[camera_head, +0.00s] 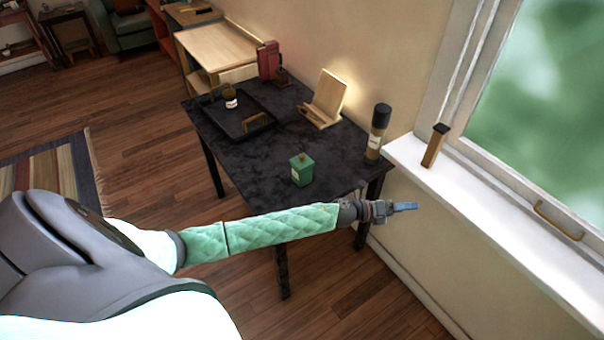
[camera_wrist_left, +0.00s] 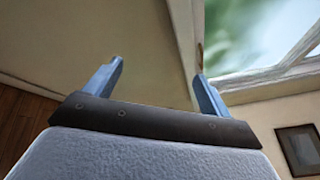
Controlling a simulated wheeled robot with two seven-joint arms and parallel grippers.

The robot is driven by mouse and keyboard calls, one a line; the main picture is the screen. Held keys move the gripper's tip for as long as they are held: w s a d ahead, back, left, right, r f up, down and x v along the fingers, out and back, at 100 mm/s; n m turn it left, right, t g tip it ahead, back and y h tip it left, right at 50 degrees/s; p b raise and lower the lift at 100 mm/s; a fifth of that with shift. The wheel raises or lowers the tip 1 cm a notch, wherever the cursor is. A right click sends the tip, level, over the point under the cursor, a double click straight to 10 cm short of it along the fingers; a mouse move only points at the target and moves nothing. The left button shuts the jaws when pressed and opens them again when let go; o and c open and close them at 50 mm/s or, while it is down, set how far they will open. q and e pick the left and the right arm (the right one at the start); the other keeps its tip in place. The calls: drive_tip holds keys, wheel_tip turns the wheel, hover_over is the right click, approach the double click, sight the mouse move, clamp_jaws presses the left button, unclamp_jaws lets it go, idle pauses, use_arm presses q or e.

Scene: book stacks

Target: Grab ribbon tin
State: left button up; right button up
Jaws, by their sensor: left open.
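A small green tin (camera_head: 302,169) with a pale label and a small knob on its lid stands upright near the front edge of the dark table (camera_head: 240,151). I take it to be the ribbon tin. My left gripper (camera_head: 408,206) is to the right of the tin, past the table's right edge, near the wall below the window. In the left wrist view my left gripper (camera_wrist_left: 158,82) is open with nothing between its two blue fingers. The tin is not in that wrist view. My right gripper is not in view.
A black tray (camera_head: 222,121) holding a small jar (camera_head: 230,98), a wooden stand (camera_head: 325,101) and a dark bottle (camera_head: 377,133) share the table. A brown upright object (camera_head: 435,146) stands on the white windowsill (camera_head: 475,197). The tabletop left of the tin is clear.

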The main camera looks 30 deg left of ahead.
use_arm(q)
wheel_tip(320, 180, up, 4)
drive_tip(key=a+m+g+h, duration=0.1)
drive_tip(key=m+g, duration=0.5)
drive_tip(key=m, duration=0.5)
wheel_tip(320, 180, up, 5)
drive_tip(key=m+g+y, duration=0.5)
drive_tip(key=m+y, duration=0.8)
drive_tip(key=y, duration=0.1)
hover_over(302, 161)
drive_tip(key=shift+w+d+r+b, duration=0.15)
drive_tip(key=shift+w+d+b, duration=0.15)
drive_tip(key=shift+w, duration=0.15)
drive_tip(key=shift+a, duration=0.25)
drive_tip(key=shift+f, duration=0.3)
drive_tip(key=shift+f+p, duration=0.5)
drive_tip(key=shift+f, duration=0.25)
drive_tip(key=f+p, duration=0.1)
drive_tip(key=f, duration=0.1)
drive_tip(key=f+p, duration=0.2)
drive_tip(key=shift+s+a, duration=0.2)
drive_tip(key=shift+f, duration=0.8)
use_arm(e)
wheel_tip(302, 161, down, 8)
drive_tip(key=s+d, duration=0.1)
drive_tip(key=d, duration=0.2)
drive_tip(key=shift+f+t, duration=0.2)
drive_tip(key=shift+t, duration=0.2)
